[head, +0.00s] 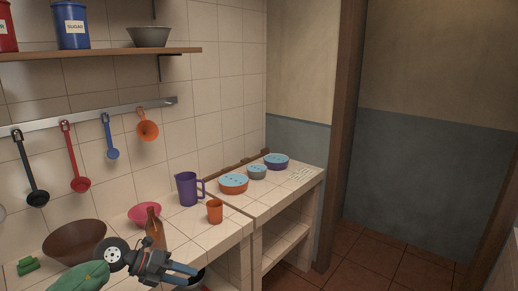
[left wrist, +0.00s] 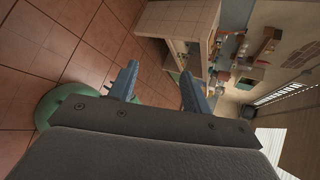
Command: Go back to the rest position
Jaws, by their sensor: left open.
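My left gripper (head: 184,274) is in the lower left of the head view, in front of the tiled counter's front edge. Its two blue fingers point right and stand apart with nothing between them. In the left wrist view the same open fingers (left wrist: 158,90) frame empty space, with the tiled floor and a counter's open lower shelves beyond. A brown bottle (head: 154,228) stands just behind the gripper in the head view; its lower part is hidden by the gripper. My right gripper is not in view.
On the counter (head: 215,236) stand a brown bowl (head: 74,242), a pink bowl (head: 144,214), a purple jug (head: 187,188) and an orange cup (head: 215,211). Several lidded bowls (head: 233,183) are farther back. Utensils hang from a wall rail (head: 90,117). Open floor (head: 390,256) lies right.

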